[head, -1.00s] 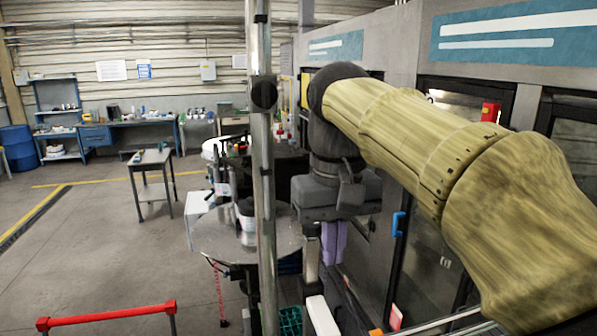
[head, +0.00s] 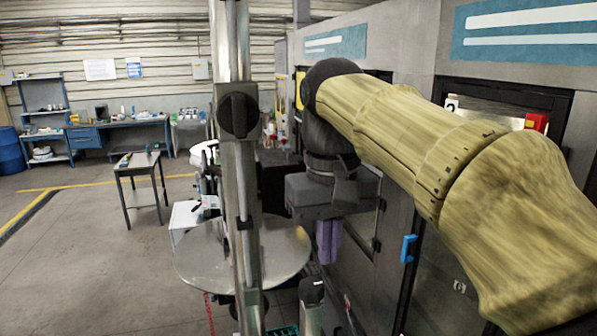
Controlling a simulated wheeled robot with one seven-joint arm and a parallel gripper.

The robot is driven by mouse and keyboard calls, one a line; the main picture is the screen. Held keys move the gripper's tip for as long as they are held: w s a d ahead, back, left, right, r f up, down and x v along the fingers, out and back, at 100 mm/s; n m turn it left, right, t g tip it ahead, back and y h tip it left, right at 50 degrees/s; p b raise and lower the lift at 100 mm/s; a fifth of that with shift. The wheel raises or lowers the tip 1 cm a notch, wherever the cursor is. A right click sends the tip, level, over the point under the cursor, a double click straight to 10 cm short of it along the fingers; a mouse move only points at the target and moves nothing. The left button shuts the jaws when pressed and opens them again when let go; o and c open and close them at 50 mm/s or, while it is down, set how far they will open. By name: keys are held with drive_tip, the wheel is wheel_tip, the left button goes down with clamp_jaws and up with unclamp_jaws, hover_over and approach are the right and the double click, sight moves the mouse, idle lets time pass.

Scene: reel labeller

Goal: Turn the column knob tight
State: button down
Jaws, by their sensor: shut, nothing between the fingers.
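The column knob (head: 238,116) is a round black knob with a raised grip bar, on a block on the upright metal column (head: 230,45). The bar looks close to vertical; I cannot tell how tight the knob is. My gripper (head: 328,258) hangs below the dark wrist with its purple fingers pointing down. It is shut and empty, right of the column and lower than the knob, apart from both. Its fingertips show only small.
A round metal plate (head: 200,252) surrounds the column's lower part. A grey machine cabinet with a blue handle (head: 408,248) stands close on the right. A small table (head: 140,163) and a blue workbench (head: 92,138) stand farther left. The floor at left is clear.

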sight(314, 288)
wheel_tip(314, 288, down, 7)
drive_tip(key=b, duration=0.6)
drive_tip(key=shift+s+b, duration=0.3)
drive_tip(key=shift+w+a, duration=0.1)
idle(0.7)
drive_tip(key=shift+a+r+p, duration=0.15)
drive_tip(key=shift+a+p, duration=0.1)
drive_tip(key=shift+p, duration=0.35)
drive_tip(key=shift+a, duration=0.1)
drive_tip(key=shift+s+a+p, duration=0.3)
drive_tip(key=shift+s, duration=0.05)
drive_tip(key=shift+a+p, duration=0.1)
drive_tip(key=shift+p, duration=0.2)
drive_tip(key=shift+a, duration=0.1)
